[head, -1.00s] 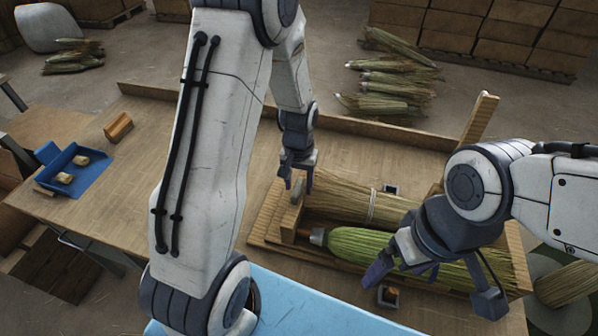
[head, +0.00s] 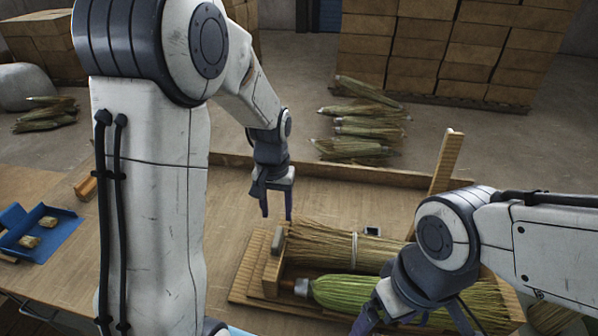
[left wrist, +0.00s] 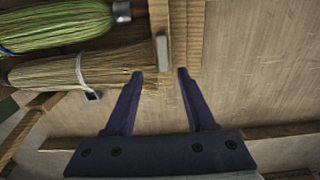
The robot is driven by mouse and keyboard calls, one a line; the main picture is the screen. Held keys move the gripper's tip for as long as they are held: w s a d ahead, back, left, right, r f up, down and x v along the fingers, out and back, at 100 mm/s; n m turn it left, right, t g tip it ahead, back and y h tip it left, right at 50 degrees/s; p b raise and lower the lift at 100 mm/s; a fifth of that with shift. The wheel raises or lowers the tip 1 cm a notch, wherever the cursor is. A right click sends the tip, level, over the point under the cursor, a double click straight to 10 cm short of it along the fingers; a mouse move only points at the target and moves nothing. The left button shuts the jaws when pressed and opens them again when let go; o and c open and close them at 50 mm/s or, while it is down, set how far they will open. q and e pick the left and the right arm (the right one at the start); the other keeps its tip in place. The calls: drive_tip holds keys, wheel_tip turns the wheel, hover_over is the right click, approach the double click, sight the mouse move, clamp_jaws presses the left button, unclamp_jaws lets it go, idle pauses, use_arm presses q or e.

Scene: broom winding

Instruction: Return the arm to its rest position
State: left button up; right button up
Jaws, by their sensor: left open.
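My left gripper (head: 277,208) is open and empty above the table, just behind and left of the wooden tray. Its two dark fingers also show in the left wrist view (left wrist: 161,76), apart with nothing between them. My right gripper (head: 400,318) is low over the green broom at the bottom right; its fingertips run toward the frame's bottom edge and I cannot tell its opening. The green broom head (head: 345,292) and the tan bound broom head (head: 325,245) lie side by side in the wooden tray (head: 245,275).
A blue dustpan-like tray (head: 58,236) with small blocks is at the left. A wooden post (head: 446,165) rises at the tray's right. The table (head: 340,195) is bare behind the tray. Broom bundles (head: 360,125) and stacked boxes (head: 430,45) are on the floor beyond.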

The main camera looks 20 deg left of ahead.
use_arm(q)
drive_tip(key=s+d+r+m, duration=0.4)
drive_tip(key=s+d+r, duration=0.1)
drive_tip(key=s+d, duration=0.5)
drive_tip(key=s+d+r+m+h, duration=0.1)
drive_tip(key=s+d+m, duration=0.3)
drive_tip(key=s, duration=0.7)
drive_tip(key=shift+s+d+r+m, duration=0.25)
drive_tip(key=shift+d+m, duration=0.15)
drive_tip(key=shift+d, duration=0.3)
drive_tip(key=shift+w, duration=0.1)
